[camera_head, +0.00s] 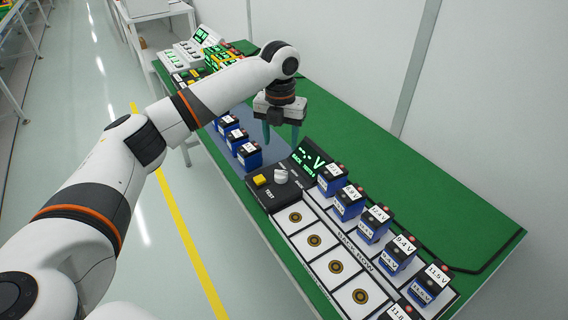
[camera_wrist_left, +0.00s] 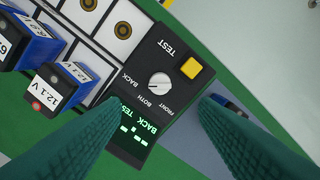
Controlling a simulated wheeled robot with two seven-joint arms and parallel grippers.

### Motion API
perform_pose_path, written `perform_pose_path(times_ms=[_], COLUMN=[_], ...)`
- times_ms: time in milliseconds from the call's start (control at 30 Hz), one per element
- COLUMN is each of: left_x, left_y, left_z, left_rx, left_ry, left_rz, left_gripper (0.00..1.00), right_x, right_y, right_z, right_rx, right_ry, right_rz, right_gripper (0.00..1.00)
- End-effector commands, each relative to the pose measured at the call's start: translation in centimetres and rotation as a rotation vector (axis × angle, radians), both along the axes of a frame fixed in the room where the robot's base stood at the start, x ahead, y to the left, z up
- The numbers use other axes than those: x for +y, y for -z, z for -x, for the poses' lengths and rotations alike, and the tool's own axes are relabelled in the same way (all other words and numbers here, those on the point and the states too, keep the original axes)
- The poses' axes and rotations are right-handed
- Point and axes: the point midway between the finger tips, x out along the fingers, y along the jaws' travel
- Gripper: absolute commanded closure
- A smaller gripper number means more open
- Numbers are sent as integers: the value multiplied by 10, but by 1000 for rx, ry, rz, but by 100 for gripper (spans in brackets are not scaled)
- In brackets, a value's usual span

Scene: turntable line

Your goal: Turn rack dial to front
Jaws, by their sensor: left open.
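The rack dial (camera_head: 281,176) is a white round knob on the black test panel, beside a yellow TEST button (camera_head: 260,180). The left wrist view shows the dial (camera_wrist_left: 160,82) with BACK, BOTH and FRONT printed around it. Its exact pointer direction is hard to make out. A lit green display (camera_head: 308,158) by the dial reads BACK in the left wrist view. My left gripper (camera_head: 281,138) is open and empty, fingers pointing down, above and apart from the dial. In the left wrist view its green fingers come in on either side of the panel. My right gripper is not in view.
Blue batteries with voltage labels (camera_head: 374,224) stand in a row along the rack right of the panel. White slots with round contacts (camera_head: 314,240) lie in front of them. More blue batteries (camera_head: 238,140) stand left of the panel. The green table (camera_head: 400,180) is clear behind.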

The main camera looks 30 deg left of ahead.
Motion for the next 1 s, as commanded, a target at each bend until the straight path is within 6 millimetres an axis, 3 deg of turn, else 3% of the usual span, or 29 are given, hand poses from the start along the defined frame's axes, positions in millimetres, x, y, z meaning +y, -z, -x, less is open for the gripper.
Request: perform_pose_path(times_ms=[100,200,500,700,967,1000], left_x=[0,1,0,0,0,0], left_y=[22,43,94,107,108,108], left_z=[1,1,0,0,0,0], left_rx=[4,4,2,0,-1,-1], left_ry=[-1,-2,-3,-3,-3,-3], left_rz=[-1,-2,-1,-1,0,0], left_gripper=[45,45,45,45,45,50], right_x=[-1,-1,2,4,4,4], right_y=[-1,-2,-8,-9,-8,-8], right_z=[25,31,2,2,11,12], right_rx=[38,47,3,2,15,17], right_ry=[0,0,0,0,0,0], right_rz=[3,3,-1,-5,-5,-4], right_gripper=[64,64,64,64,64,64])
